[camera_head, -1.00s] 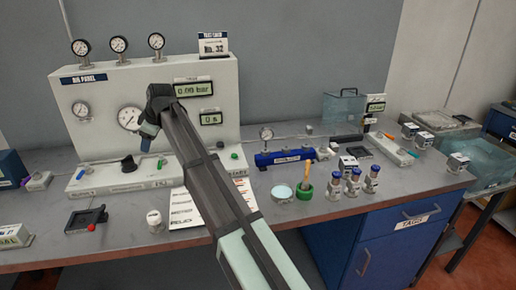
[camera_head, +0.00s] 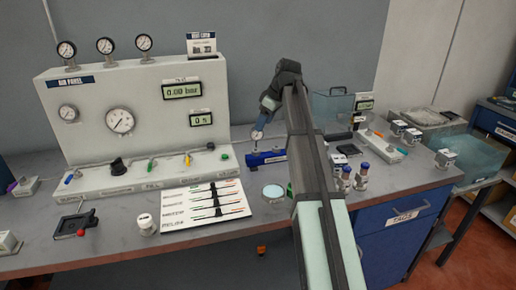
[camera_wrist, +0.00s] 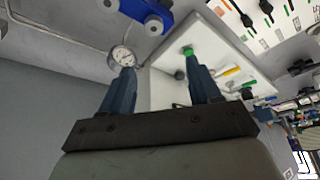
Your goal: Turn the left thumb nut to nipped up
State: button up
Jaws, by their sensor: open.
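A blue block (camera_head: 268,157) with a small gauge at its back left sits on the bench in the head view, partly behind my arm. In the wrist view the blue block (camera_wrist: 143,10) is at the top, with pale round parts on its side; I cannot tell whether these are the thumb nuts. The left thumb nut cannot be made out clearly. My gripper (camera_wrist: 156,64) is open, with nothing between its fingers. In the head view my gripper (camera_head: 262,126) is above and near the block's left part, by the gauge.
The white air panel (camera_head: 140,110) stands left, with valves on its base. A clear box (camera_head: 333,108) is behind my arm. The small gauge (camera_wrist: 122,55) is close to one finger.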

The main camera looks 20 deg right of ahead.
aim_at(257, 150)
jog(key=x, duration=0.4)
jog(key=d+x, duration=0.1)
jog(key=x, duration=0.8)
jog(key=shift+s+d+f, duration=0.25)
jog(key=shift+d+f, duration=0.05)
jog(key=shift+d, duration=0.1)
jog(key=c, duration=1)
